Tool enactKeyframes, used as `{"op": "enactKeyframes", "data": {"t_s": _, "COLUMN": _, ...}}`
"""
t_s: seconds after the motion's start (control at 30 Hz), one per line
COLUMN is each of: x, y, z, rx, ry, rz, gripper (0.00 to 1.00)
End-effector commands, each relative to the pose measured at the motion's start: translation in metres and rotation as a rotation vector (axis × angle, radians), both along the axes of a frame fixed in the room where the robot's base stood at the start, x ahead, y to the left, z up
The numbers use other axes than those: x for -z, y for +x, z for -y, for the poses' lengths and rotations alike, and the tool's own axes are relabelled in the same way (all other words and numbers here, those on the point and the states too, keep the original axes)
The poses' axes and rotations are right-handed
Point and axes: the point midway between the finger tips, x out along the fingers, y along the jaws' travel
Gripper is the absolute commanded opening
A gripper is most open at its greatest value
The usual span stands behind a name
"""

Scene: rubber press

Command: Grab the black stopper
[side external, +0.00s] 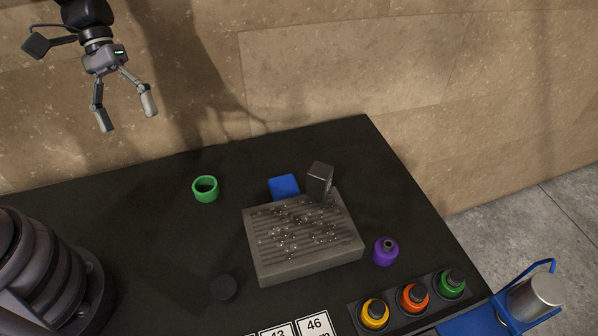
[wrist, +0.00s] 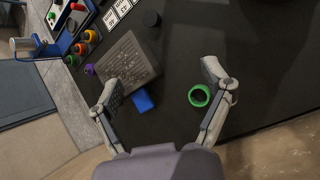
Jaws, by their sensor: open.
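The black stopper (side external: 223,288) is a short, dark round piece on the black table, to the left of the grey ridged block's front corner. In the wrist view the stopper (wrist: 151,18) lies near the top edge, beyond the ridged block. It is hard to tell from the dark tabletop. My gripper (side external: 127,113) is open and empty, high above the table at the upper left, well apart from the stopper.
The grey ridged block (side external: 300,240) carries small shiny bits, with a dark upright block (side external: 320,182) at its back. A green ring (side external: 205,189), blue block (side external: 284,187) and purple bottle (side external: 385,252) stand around it. Colored pieces (side external: 414,298) sit in a rack at the front right.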

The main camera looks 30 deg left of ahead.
Motion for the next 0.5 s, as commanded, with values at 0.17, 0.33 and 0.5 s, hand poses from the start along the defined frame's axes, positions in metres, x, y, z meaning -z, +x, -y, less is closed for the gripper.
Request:
{"op": "enactKeyframes", "data": {"t_s": 0.17, "x": 0.070, "y": 0.010, "z": 0.023, "rx": -0.137, "ry": -0.103, "rz": -0.274, "gripper": 0.80}}
{"op": "enactKeyframes", "data": {"t_s": 0.33, "x": 0.136, "y": 0.005, "z": 0.042, "rx": -0.284, "ry": -0.173, "rz": -0.502, "gripper": 0.80}}
{"op": "enactKeyframes", "data": {"t_s": 0.5, "x": 0.186, "y": -0.007, "z": 0.054, "rx": -0.400, "ry": -0.206, "rz": -0.655, "gripper": 0.80}}
